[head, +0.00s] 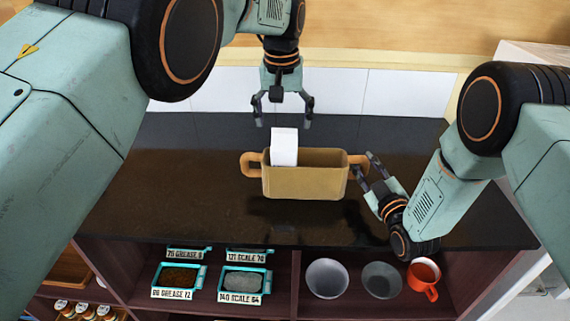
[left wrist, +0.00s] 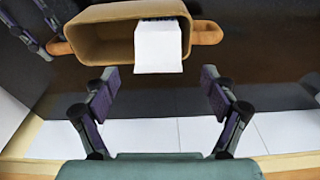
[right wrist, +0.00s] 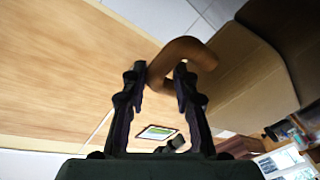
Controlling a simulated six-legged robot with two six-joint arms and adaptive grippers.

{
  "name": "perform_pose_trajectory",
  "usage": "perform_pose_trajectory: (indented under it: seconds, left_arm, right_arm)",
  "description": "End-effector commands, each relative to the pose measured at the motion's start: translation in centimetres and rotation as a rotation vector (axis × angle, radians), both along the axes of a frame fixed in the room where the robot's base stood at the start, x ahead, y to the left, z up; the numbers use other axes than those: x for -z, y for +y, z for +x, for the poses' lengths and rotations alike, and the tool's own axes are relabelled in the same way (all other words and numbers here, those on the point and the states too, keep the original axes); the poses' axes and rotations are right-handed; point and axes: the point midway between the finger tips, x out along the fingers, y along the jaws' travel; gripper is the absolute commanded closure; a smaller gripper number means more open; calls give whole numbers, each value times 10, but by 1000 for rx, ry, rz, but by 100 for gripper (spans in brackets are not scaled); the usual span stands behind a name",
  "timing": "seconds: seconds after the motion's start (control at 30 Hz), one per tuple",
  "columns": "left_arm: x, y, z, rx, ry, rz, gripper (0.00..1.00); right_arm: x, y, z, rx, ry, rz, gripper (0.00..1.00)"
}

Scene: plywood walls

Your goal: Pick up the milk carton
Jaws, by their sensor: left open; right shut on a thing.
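The white milk carton (head: 284,147) stands in the left part of a tan two-handled box (head: 310,184) on the dark counter. In the left wrist view the carton (left wrist: 159,48) sticks out of the box's opening (left wrist: 105,43). My left gripper (head: 282,122) is open and empty, behind the box and just beyond the carton. In the left wrist view its fingers (left wrist: 160,85) are spread on either side of the carton, short of it. My right gripper (head: 363,172) is shut on the box's right handle (right wrist: 185,50).
The dark counter (head: 180,190) is clear on both sides of the box. A shelf below holds labelled trays (head: 242,283), two grey bowls (head: 327,278) and a red mug (head: 424,278). A white tiled wall (head: 335,92) stands behind the counter.

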Motion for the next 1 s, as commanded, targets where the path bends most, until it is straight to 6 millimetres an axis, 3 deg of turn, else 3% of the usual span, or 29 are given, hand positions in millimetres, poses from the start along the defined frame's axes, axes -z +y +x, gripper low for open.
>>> perform_pose_trajectory:
  seconds: [0.4, 0.7, 1.0]
  left_arm:
    - [49, -3, 9, 0, 0, 1, 15]
    - [52, -3, 10, -1, -2, 1, 15]
    - [52, -3, 10, -1, -1, 1, 41]
  right_arm:
    - [1, 1, 0, -1, 2, 1, 100]
    - [1, 1, 0, -1, 2, 1, 100]
    - [1, 1, 0, -2, 2, 2, 100]
